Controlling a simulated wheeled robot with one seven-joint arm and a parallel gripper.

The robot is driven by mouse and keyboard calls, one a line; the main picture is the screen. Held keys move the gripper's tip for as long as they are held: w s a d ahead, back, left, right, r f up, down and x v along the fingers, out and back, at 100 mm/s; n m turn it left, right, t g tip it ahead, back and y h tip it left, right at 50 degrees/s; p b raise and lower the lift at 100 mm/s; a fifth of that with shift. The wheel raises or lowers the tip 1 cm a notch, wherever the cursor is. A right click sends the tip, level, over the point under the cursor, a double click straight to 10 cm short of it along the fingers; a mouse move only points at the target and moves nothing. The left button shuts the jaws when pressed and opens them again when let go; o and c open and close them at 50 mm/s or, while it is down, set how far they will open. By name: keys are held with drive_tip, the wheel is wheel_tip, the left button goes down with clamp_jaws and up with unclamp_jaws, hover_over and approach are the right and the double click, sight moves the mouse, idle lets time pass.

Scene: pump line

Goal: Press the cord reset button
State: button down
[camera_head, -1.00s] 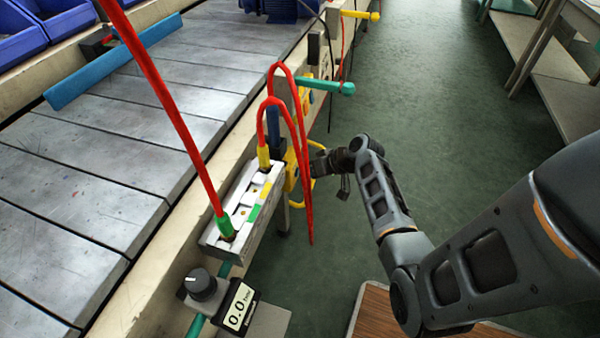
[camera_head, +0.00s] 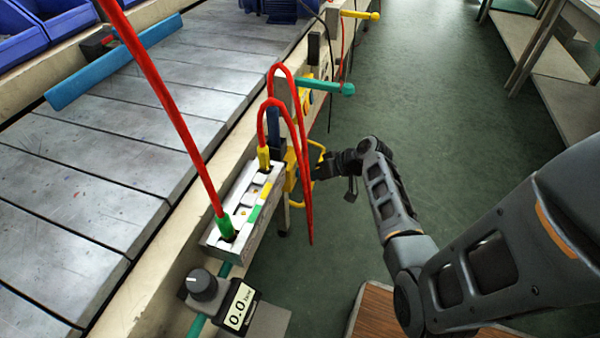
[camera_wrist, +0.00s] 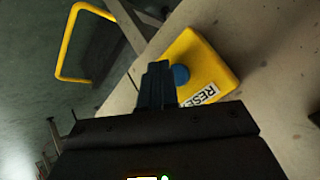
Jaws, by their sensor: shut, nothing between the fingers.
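The cord reset button is a round blue button (camera_wrist: 180,75) on a yellow box (camera_wrist: 208,62) with a white label reading "RESE", the rest cut off, in the wrist view. My gripper (camera_wrist: 158,70) is shut and empty. Its dark fingertips lie close beside the button's left edge in that view; I cannot tell whether they touch it. In the head view my gripper (camera_head: 319,171) is at the side of the line, right of the yellow housing (camera_head: 291,170), and the button itself is hidden there.
A yellow bent handle (camera_wrist: 72,40) stands out left of the box in the wrist view. Red cables (camera_head: 305,190) hang close to my gripper in the head view. A teal rod (camera_head: 330,87) sticks out beyond. The green floor (camera_head: 430,100) to the right is clear.

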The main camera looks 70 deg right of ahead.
drive_tip(key=s, duration=0.4)
drive_tip(key=shift+s+d, duration=0.2)
drive_tip(key=shift+s, duration=0.2)
idle(0.5)
drive_tip(key=s+a+r+n+h+p, duration=0.1)
drive_tip(key=s+a+r+h+p, duration=0.15)
drive_tip(key=a, duration=0.75)
drive_tip(key=s+a+r+n+h+p, duration=0.1)
drive_tip(key=s+a+r+n+p, duration=0.2)
drive_tip(key=a, duration=0.6)
drive_tip(key=s+a+r+n+t+y+p, duration=0.1)
drive_tip(key=a+r, duration=0.4)
drive_tip(key=r, duration=0.5)
drive_tip(key=s+a+r+n+t+y+p, duration=0.1)
drive_tip(key=s+a+r+t, duration=0.2)
drive_tip(key=a+r, duration=0.3)
drive_tip(key=s+a+r+n+t+y+p, duration=0.1)
drive_tip(key=s+a+r, duration=0.3)
drive_tip(key=r, duration=1)
drive_tip(key=shift+s+a+n+t+y+p, duration=0.3)
drive_tip(key=shift+a+t, duration=0.2)
drive_tip(key=shift+a, duration=0.35)
